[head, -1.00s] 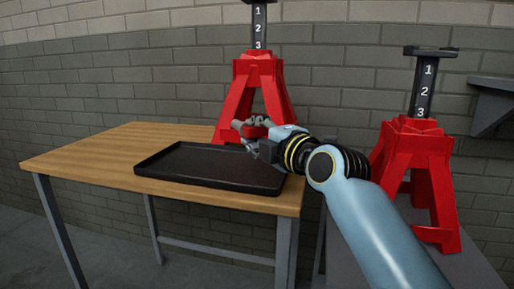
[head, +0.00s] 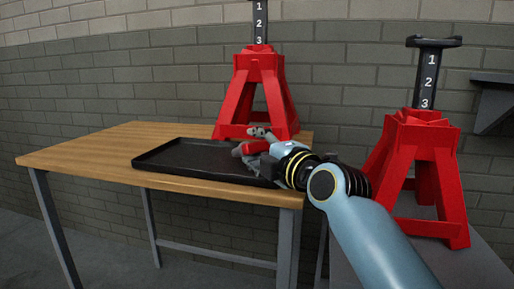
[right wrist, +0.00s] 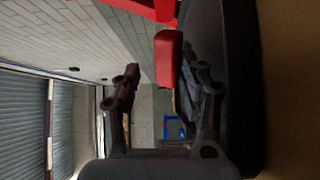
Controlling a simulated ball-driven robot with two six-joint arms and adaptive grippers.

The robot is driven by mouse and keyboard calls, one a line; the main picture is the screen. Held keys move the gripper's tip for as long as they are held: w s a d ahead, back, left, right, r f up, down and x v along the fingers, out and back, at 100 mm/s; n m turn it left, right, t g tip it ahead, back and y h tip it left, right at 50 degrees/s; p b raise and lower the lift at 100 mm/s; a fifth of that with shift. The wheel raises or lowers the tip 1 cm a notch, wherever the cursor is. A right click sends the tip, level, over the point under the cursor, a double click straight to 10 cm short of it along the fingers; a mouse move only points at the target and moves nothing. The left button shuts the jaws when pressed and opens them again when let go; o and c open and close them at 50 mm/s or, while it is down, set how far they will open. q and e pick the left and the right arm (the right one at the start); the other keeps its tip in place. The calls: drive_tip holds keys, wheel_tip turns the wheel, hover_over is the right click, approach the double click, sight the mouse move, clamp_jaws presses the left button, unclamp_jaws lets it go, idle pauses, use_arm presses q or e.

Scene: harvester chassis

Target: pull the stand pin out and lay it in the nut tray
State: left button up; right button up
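The red stand pin (head: 250,148) is over the right end of the black nut tray (head: 165,173), low and close to it. My right gripper (head: 256,142) is around the pin with its fingers apart. In the right wrist view the pin's red end (right wrist: 168,58) is between the fingers, close to the right finger, with a clear gap to the left finger. I cannot tell whether the pin rests on the tray or on the lower finger. The rest of the pin is hidden. My left gripper is not in view.
The tray lies on a wooden table (head: 85,150). A red jack stand (head: 258,95) with a numbered post is behind the tray. A second red stand (head: 420,150) is to the right on a grey surface. The table's left part is clear.

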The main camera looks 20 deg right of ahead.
drive_tip(key=shift+o, duration=0.5)
wheel_tip(320, 180, up, 10)
idle(0.6)
